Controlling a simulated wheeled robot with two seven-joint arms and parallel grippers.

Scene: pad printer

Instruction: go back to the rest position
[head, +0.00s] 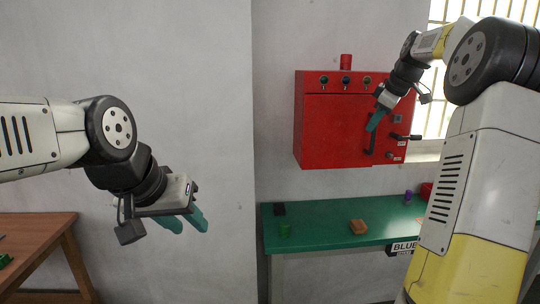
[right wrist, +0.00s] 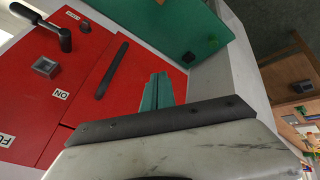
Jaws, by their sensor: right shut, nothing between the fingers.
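My right gripper (head: 373,124) is in front of the red machine (head: 330,130) on the wall, near the top of its black vertical handle (head: 371,140). In the right wrist view its teal fingers (right wrist: 157,90) lie together, shut with nothing between them. The black handle (right wrist: 112,70) lies apart from them in that view. My left gripper (head: 190,226) hangs in the air at the left, in front of the grey wall. Its two teal fingers are apart with nothing between them.
A green table (head: 330,228) below the machine bears an orange-brown block (head: 358,226), a green block (head: 285,230), a dark block (head: 279,208) and a purple item (head: 408,196). A black lever (head: 405,136) sticks out of the machine. A brown table (head: 35,232) stands at lower left.

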